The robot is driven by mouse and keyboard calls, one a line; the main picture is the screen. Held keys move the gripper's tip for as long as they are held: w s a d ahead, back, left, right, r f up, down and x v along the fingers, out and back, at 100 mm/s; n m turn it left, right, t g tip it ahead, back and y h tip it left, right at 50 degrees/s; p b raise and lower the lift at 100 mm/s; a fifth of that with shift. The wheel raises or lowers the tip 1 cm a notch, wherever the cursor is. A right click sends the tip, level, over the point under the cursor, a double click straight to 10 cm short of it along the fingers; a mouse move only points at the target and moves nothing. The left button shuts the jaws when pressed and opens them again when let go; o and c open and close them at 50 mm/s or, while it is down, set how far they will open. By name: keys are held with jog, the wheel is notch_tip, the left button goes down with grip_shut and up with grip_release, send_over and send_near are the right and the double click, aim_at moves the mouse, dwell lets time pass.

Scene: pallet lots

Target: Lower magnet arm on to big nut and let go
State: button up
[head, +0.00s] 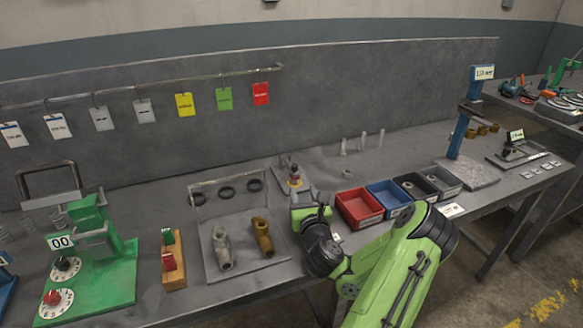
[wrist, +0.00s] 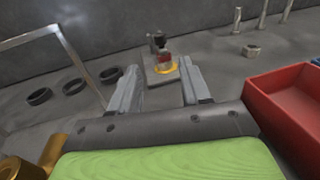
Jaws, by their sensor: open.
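A small stand with a dark upright, a red part and a yellow ring (wrist: 165,67) lies straight ahead between my fingers in the wrist view; it looks like the magnet arm's stand. The same stand (head: 294,180) shows in the head view just beyond my gripper (head: 303,193). My gripper (wrist: 160,78) is open, with nothing between its fingers, and appears short of the stand. A small grey nut-like piece (wrist: 251,51) sits on the bench to the right, also in the head view (head: 347,173). I cannot tell whether it is the big nut, or how the magnet arm is angled.
A red bin (head: 359,207) and a blue bin (head: 389,196) stand close on the right. A rack with black rings and pipe fittings (head: 207,271) stands on the left. Upright pins (head: 363,141) stand behind. Bare bench lies around the stand.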

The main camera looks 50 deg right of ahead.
aim_at(295, 167)
jog(key=p+x, duration=0.3)
jog(key=x, duration=0.1)
jog(key=p+x, duration=0.8)
jog(key=shift+w+d+r, duration=0.1)
jog(key=shift+r, duration=0.25)
jog(key=shift+w+d+f+p, duration=0.25)
jog(key=shift+w+d+p, duration=0.1)
jog(key=shift+w+d, duration=0.05)
jog(key=shift+c, duration=0.5)
grip_shut()
